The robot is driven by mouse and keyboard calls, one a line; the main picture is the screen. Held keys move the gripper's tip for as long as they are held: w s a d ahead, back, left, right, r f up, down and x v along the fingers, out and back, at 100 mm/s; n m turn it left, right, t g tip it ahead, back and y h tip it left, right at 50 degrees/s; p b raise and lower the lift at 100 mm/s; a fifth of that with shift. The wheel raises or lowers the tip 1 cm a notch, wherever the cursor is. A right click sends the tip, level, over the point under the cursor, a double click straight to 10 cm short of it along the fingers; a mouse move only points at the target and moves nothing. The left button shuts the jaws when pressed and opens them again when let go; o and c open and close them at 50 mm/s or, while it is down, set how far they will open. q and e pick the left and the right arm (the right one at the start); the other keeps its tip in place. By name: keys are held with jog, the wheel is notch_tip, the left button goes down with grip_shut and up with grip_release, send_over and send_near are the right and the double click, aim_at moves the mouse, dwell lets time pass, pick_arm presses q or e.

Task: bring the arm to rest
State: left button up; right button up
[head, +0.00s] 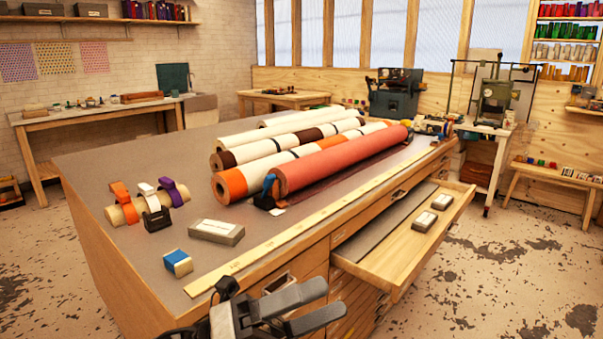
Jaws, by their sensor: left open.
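My left gripper (333,298) is at the bottom centre, in front of the worktable's drawer front. Its two dark fingers point right and stand apart, with nothing seen between them. My right gripper is not in view. Several foil rolls (335,160) lie side by side on the grey-topped worktable (130,262), well beyond my left gripper. The nearest roll is salmon red, and a blue and black clamp (268,193) sits at its near end. Behind it lie an orange-and-white roll and cream rolls with dark bands.
A drawer (392,262) stands open to the right of my left gripper, holding two small blocks. A wooden ruler strip (290,236) runs along the table's near edge. A grey block (216,232), a blue-and-white block (178,263) and a rod with clamps (125,212) lie on the left.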

pick_arm(q)
jog(key=w+a+f+n+t+y, duration=0.2)
jog(key=a+f+n+t+y, duration=0.4)
jog(key=n, duration=0.7)
jog(key=w+a+f+n+t+y, duration=0.25)
jog(key=f+n+t+y, duration=0.55)
jog(key=n, duration=0.5)
jog(key=s+a+f+n+g+y, duration=0.3)
jog(key=s+f+n, duration=0.2)
jog(key=f, duration=0.4)
jog(key=s+a+f+n+g+y, duration=0.2)
jog(key=s+a+f+n+g, duration=0.1)
jog(key=s+f, duration=0.5)
jog(key=a+f+n, duration=0.1)
jog(key=n, duration=0.1)
jog(key=shift+s+a+f+n+g+y, duration=0.25)
jog(key=shift+f+n+g+y, duration=0.05)
jog(key=shift+f+n+y, duration=0.1)
jog(key=shift+c, duration=0.3)
